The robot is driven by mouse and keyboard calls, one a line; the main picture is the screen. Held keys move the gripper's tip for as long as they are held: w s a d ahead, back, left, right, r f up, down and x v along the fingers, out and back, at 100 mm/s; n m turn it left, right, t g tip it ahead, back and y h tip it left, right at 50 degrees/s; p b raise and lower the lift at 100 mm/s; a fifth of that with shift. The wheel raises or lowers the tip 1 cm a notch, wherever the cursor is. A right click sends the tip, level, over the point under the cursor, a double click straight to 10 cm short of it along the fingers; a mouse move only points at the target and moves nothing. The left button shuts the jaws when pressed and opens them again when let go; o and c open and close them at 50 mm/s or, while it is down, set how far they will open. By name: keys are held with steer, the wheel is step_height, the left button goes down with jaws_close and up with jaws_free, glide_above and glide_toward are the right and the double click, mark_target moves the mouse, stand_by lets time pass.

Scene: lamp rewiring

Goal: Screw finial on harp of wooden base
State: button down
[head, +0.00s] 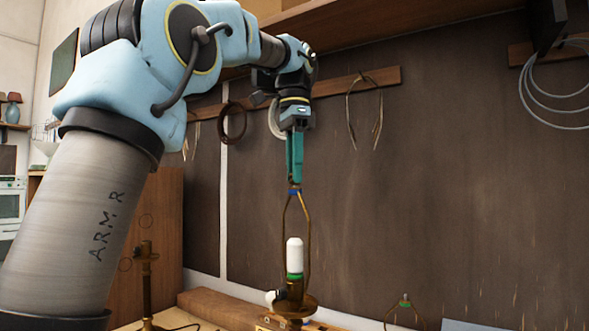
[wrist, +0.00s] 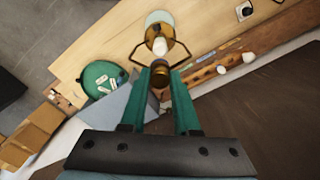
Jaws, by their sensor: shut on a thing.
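In the head view my gripper (head: 295,182) points straight down at the top of a brass harp (head: 308,232), where a blue band shows. The harp stands upright around a white bulb (head: 295,256) with a green ring, above a brass socket and disc (head: 293,306). The lamp's base is mostly cut off at the bottom edge. In the wrist view my gripper's green fingers (wrist: 160,74) are shut on a small brass finial (wrist: 160,81). The harp and the white bulb (wrist: 160,47) lie just beyond it. I cannot tell whether the finial is threaded on.
A second brass lamp stem (head: 147,280) stands to the left, and another harp with a green tip (head: 405,303) to the right. A green round tray (wrist: 88,77) holds small parts. A holed wooden rack (wrist: 207,71) lies beside the lamp. Spare harps (head: 350,110) hang on the wall.

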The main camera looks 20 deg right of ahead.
steer(key=shift+m, duration=1.4)
steer(key=shift+m, duration=0.6)
steer(key=m, duration=0.4)
steer(key=c, duration=0.6)
jaws_free()
steer(key=shift+o, duration=0.2)
